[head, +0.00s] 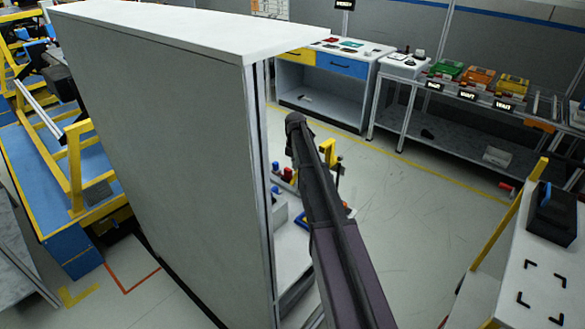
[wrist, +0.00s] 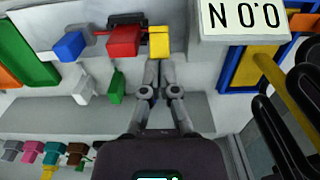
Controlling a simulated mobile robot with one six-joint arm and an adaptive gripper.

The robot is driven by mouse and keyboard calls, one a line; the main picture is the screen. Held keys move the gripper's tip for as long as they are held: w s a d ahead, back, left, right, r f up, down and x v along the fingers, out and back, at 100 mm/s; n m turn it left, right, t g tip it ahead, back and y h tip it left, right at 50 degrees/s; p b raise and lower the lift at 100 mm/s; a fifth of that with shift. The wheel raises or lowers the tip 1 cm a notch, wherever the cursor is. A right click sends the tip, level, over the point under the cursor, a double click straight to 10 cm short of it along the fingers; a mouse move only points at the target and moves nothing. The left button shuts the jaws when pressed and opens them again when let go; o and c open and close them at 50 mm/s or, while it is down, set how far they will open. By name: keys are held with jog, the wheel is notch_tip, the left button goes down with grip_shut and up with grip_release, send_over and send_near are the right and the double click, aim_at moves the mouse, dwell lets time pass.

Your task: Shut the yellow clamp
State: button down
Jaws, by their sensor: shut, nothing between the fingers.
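In the wrist view a small yellow block (wrist: 159,42), which looks like the yellow clamp's handle, sits at the right end of a row of coloured blocks. My gripper (wrist: 157,66) is shut and empty, its fingertips just below the yellow block in the picture; I cannot tell whether they touch it. The clamp's body is not clearly visible, so I cannot tell how far it is open. In the head view my arm hides the gripper, and a yellow part (head: 328,151) shows beside the arm.
A red block (wrist: 123,41) and a blue block (wrist: 69,46) stand left of the yellow one. A white sign (wrist: 243,17) and a blue-edged yellow panel (wrist: 255,68) are at the right. In the head view a tall grey panel (head: 165,150) stands left of my arm.

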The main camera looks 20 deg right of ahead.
jog(key=shift+w+d, duration=0.15)
jog(key=shift+d, duration=0.05)
jog(key=shift+r, duration=0.1)
dwell(0.5)
jog(key=shift+r+p, duration=0.65)
jog(key=shift+p, duration=0.1)
jog(key=shift+r, duration=0.1)
jog(key=shift+w+d+r, duration=0.1)
jog(key=shift+r, duration=0.05)
jog(key=w+d+r+p, duration=0.3)
jog(key=d+r+p, duration=0.2)
jog(key=r+p, duration=0.2)
jog(key=shift+r+p, duration=0.2)
jog(key=shift+p, duration=0.25)
dwell(0.4)
